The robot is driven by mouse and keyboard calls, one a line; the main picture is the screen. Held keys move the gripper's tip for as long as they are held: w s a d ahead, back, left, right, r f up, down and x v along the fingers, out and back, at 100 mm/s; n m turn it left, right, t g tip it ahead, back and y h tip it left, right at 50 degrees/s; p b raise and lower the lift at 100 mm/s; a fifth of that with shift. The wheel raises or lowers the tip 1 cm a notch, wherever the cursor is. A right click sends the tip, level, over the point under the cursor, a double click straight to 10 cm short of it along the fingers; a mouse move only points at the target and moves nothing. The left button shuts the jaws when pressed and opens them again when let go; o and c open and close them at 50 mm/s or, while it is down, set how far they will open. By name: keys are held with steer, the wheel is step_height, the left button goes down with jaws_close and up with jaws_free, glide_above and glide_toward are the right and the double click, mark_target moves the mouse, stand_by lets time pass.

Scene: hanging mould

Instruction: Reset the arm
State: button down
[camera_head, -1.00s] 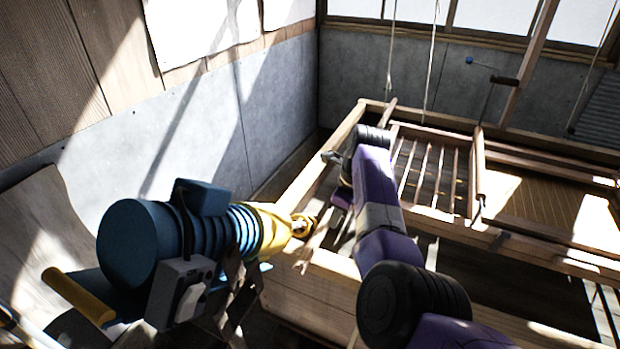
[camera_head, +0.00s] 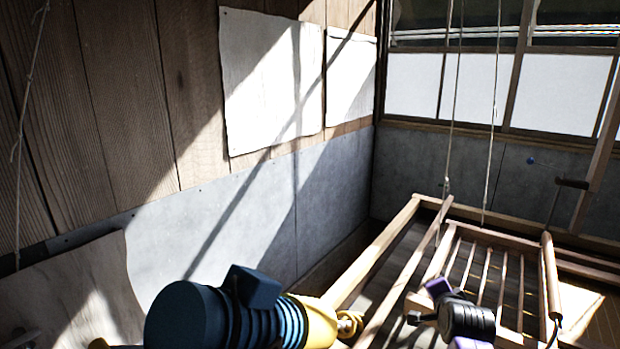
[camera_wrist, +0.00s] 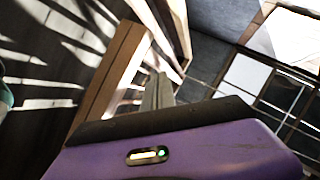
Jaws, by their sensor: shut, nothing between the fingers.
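My purple and black arm (camera_head: 466,318) shows at the bottom right of the head view, low in front of the wooden frame. My gripper (camera_head: 414,319) is a small dark shape at its left end, in front of the frame's slats. In the wrist view the grey fingers (camera_wrist: 158,92) lie close together and hold nothing. The purple wrist housing covers the lower part of that view.
A wooden frame (camera_head: 385,240) with slats and hanging cords (camera_head: 452,100) stands at the right. Paper sheets (camera_head: 270,80) hang on the left wall. Windows (camera_head: 470,85) line the back.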

steer(key=s+a+n+t+y+b, duration=0.1)
steer(key=s+a+n, duration=0.3)
steer(key=s, duration=1.6)
steer(key=s+a+f+n+t+y+b, duration=0.1)
steer(key=s+a+n, duration=0.3)
steer(key=s, duration=1.6)
steer(key=s+a+n+t+b, duration=0.1)
steer(key=s+a+n, duration=0.3)
steer(key=s, duration=1.6)
steer(key=shift+f+n+y, duration=0.2)
steer(key=shift+n+y, duration=0.2)
steer(key=shift+n, duration=0.7)
